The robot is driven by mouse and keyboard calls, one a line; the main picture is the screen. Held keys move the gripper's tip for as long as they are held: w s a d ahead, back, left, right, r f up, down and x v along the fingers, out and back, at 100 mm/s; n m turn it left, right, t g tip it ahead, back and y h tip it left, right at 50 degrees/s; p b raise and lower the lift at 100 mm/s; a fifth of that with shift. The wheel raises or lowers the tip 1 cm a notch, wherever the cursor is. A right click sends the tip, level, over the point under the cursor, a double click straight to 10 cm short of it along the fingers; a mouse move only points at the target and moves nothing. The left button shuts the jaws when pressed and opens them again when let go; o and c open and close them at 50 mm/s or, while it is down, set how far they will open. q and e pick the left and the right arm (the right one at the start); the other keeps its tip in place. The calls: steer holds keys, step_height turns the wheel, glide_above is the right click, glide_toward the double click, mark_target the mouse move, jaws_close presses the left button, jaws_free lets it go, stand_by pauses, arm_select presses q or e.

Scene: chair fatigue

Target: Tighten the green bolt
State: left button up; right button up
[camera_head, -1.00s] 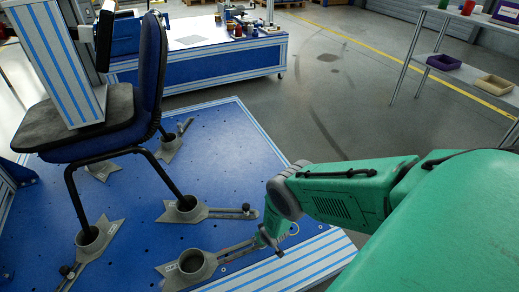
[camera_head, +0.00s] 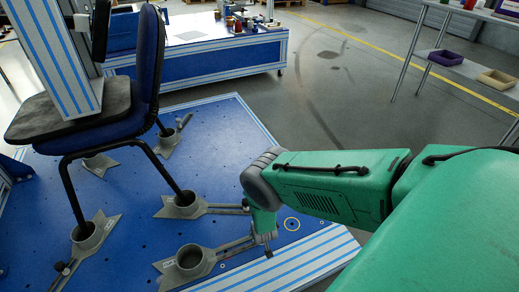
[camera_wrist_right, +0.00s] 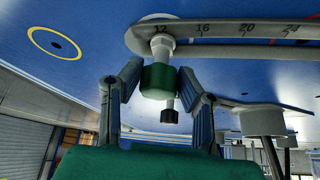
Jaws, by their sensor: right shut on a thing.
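The green bolt (camera_wrist_right: 159,82) shows in the right wrist view as a short green knob on a pale shaft with a dark tip. It sits at the end of a slotted clamp plate (camera_wrist_right: 225,30) marked with numbers. My right gripper (camera_wrist_right: 158,76) has one finger on each side of the green knob and is shut on it. In the head view my right gripper (camera_head: 266,238) is at the right end of the front clamp (camera_head: 190,262), an empty metal cup with a slotted arm; the bolt is hidden there. My left gripper is not in view.
A blue chair (camera_head: 150,75) stands with its legs in metal cups on the blue perforated platform (camera_head: 225,135). Another clamp (camera_head: 182,207) lies just behind my gripper. A yellow ring (camera_head: 292,224) marks the platform to the right. A blue bench (camera_head: 200,65) stands behind.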

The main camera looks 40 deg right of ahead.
steer(key=shift+s+a+f+m+h+b, duration=0.1)
steer(key=shift+a+f+m+h+b, duration=0.15)
steer(key=shift+m+b, duration=0.45)
jaws_close()
steer(key=shift+r, duration=0.15)
jaws_free()
steer(key=o, duration=1.1)
steer(key=shift+o, duration=0.2)
steer(key=shift+d, duration=0.1)
steer(key=shift+d+r, duration=0.1)
